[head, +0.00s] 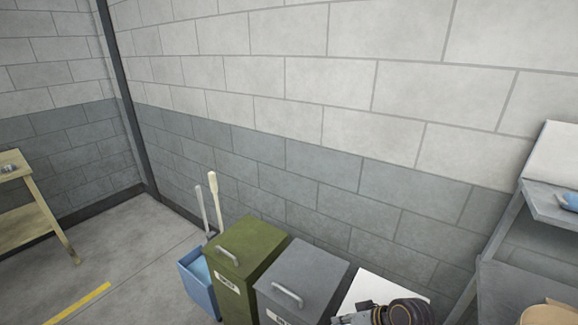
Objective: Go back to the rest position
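A dark mechanical part of mine, with a round black and brown wrist-like joint, shows at the bottom edge right of centre. It looks like the end of my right arm, with my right gripper (352,319) at its left side. The frame edge cuts it off, so I cannot tell whether the fingers are open or shut. No held object shows there. My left gripper is not in view.
A green lidded bin (249,250) and a grey lidded bin (306,275) stand against the block wall. A blue bin (196,285) with two upright handles is left of them. A metal shelf (552,207) stands right, a wooden table (28,223) left. Floor at lower left is clear.

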